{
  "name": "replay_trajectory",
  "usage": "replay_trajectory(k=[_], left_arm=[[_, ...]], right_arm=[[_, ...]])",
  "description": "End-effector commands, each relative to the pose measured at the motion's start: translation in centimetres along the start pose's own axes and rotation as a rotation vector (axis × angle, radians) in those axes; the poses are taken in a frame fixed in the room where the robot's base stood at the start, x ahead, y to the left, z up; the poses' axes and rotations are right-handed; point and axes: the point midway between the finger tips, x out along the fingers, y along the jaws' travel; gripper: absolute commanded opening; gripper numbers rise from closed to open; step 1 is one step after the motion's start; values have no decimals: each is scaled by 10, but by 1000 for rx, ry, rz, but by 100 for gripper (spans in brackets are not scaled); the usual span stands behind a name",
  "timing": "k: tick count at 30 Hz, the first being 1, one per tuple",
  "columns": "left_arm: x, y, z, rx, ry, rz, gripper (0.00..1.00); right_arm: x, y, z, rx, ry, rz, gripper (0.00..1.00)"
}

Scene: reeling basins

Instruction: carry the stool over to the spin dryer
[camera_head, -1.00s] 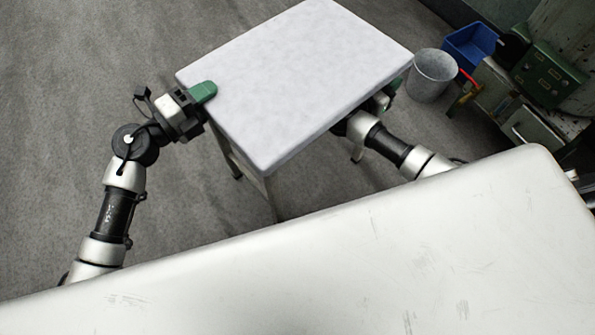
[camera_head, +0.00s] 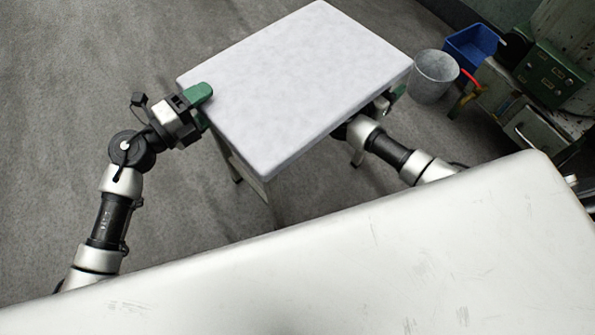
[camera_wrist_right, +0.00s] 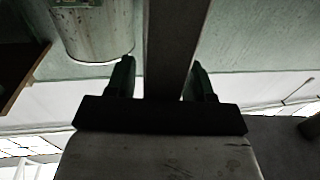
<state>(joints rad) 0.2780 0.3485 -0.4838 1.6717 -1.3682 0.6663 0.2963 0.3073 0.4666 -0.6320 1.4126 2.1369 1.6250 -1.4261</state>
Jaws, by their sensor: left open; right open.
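The stool (camera_head: 300,85) stands on the grey floor in the head view, with a pale, flat rectangular seat and thin legs partly hidden below. My left gripper (camera_head: 199,98) is open at the seat's left edge, one green finger resting at or just over the seat's rim. My right gripper (camera_head: 392,97) is at the right edge, mostly hidden by the seat. In the right wrist view the right gripper (camera_wrist_right: 160,82) is open, its two dark fingers on either side of a grey-brown bar that seems part of the stool. I cannot make out the spin dryer for certain.
A grey metal bucket (camera_head: 433,76) stands right of the stool, close to its corner. Behind it are a blue bin (camera_head: 470,45) and a green control box (camera_head: 551,78) on worn machinery. The floor left of the stool is clear.

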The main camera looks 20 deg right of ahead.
Motion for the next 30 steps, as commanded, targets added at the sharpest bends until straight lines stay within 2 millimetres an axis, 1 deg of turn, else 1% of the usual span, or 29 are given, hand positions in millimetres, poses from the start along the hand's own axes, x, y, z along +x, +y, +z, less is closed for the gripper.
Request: replay_trajectory(k=[5,9,12,15,20,23,26,30], left_arm=[[-34,2,0,2,-2,5,63],[-65,1,0,1,-2,5,63],[-84,1,0,2,-2,4,63],[-98,1,0,1,-2,3,63],[-111,0,0,1,-1,1,63],[-113,0,0,3,-1,1,63],[-113,0,0,3,-1,0,63],[-113,0,0,2,-1,0,63]], right_arm=[[0,0,0,0,0,0,53],[0,0,0,0,0,0,53],[0,0,0,0,0,0,53],[0,0,0,0,0,0,53],[-1,0,0,0,-1,-1,53],[-8,0,1,1,-3,-2,53],[-23,0,1,2,-4,-2,53],[-53,0,1,2,-7,-1,53]])
